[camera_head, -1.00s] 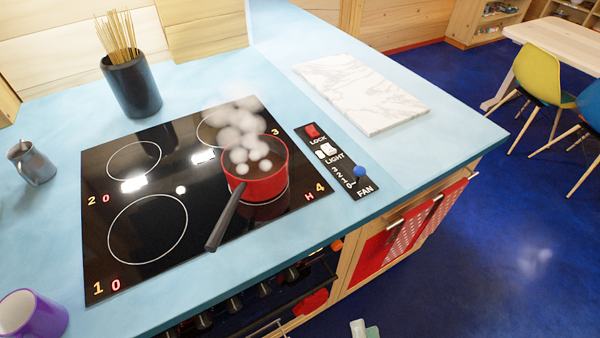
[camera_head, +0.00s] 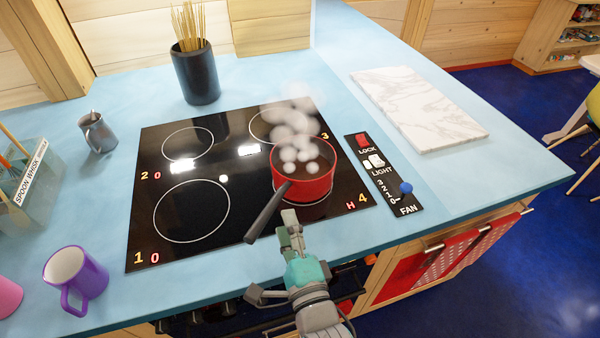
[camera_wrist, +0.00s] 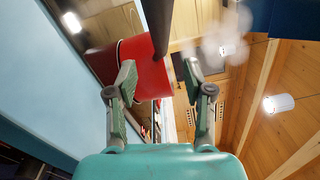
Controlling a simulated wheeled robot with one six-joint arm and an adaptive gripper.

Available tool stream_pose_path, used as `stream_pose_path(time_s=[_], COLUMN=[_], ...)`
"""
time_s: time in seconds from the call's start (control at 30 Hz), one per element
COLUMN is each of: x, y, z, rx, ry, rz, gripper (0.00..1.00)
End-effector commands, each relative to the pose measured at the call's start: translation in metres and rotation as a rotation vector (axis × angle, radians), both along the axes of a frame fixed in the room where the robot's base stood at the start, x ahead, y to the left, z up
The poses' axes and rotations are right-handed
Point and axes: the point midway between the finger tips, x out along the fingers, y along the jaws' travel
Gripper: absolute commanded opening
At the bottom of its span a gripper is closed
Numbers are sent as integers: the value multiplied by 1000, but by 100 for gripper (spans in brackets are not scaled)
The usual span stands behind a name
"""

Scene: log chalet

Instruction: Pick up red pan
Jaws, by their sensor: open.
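The red pan (camera_head: 303,184) sits on the front right burner of the black cooktop (camera_head: 240,215), with pale steam puffs above it. Its dark handle (camera_head: 268,212) points toward the front left, over the cooktop's front edge area. My gripper (camera_head: 291,222) is at the counter's front edge, just in front of the pan and right of the handle. In the wrist view, my gripper (camera_wrist: 163,85) is open, its two fingers apart. The red pan (camera_wrist: 143,65) and the dark handle (camera_wrist: 158,25) show beyond the fingertips. I cannot tell whether the handle is between the fingers.
A control panel (camera_head: 384,174) and a marble board (camera_head: 420,110) lie to the right. A dark pot of sticks (camera_head: 196,75), a grey mug (camera_head: 98,133) and a purple mug (camera_head: 77,276) stand on the blue counter (camera_head: 105,200). Oven knobs line the front below.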

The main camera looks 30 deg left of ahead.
Motion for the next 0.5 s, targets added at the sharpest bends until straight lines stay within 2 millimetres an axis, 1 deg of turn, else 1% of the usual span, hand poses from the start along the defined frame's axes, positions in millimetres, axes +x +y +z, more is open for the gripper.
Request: stream_pose_path(time_s=[0.03, 0.1, 0.37, 0.5], x=[5, 11, 21, 32], y=[6, 13, 24, 36], z=[1, 1, 2, 4], rx=[0, 1, -1, 0], ry=[-2, -2, -2, -3], rz=[1, 0, -1, -1], gripper=[52, 52, 52, 52])
